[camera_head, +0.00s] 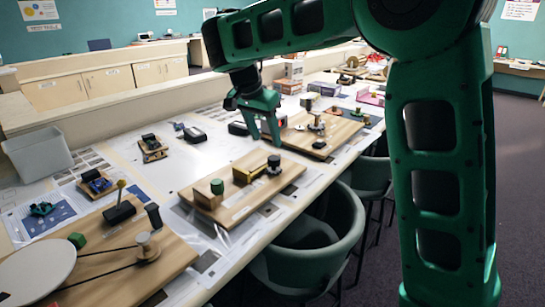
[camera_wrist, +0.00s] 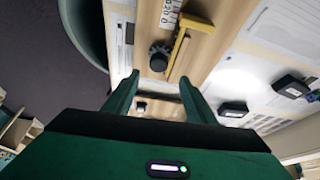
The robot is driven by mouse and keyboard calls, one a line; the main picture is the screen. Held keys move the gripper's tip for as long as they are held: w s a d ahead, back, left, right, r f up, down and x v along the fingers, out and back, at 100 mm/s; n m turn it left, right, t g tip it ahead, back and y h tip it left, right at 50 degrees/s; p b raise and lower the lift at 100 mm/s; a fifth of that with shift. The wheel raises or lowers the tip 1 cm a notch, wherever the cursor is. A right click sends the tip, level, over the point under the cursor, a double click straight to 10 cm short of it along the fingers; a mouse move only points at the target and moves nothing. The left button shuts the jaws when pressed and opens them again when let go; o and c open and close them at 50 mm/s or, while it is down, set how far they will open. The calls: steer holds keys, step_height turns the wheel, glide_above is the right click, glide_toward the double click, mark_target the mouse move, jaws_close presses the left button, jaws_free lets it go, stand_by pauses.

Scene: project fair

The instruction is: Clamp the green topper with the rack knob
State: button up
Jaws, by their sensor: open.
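A wooden board (camera_head: 235,210) on the table carries a rack mechanism. A small green topper (camera_head: 217,186) sits at the wooden block on its left end. A visible gap separates the topper from the yellow piece. My gripper (camera_head: 267,138) is open and empty, above the board's far right end, pointing down. In the wrist view the dark round knob (camera_wrist: 159,57) and the yellow bar (camera_wrist: 179,48) lie beyond my open fingertips (camera_wrist: 158,84). The topper is not visible there.
Another board (camera_head: 325,133) with parts stands beyond my gripper. Green chairs (camera_head: 322,235) stand along the table's right edge.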

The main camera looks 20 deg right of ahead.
mark_target(273, 157)
steer(key=x, duration=0.9)
steer(key=c, duration=1)
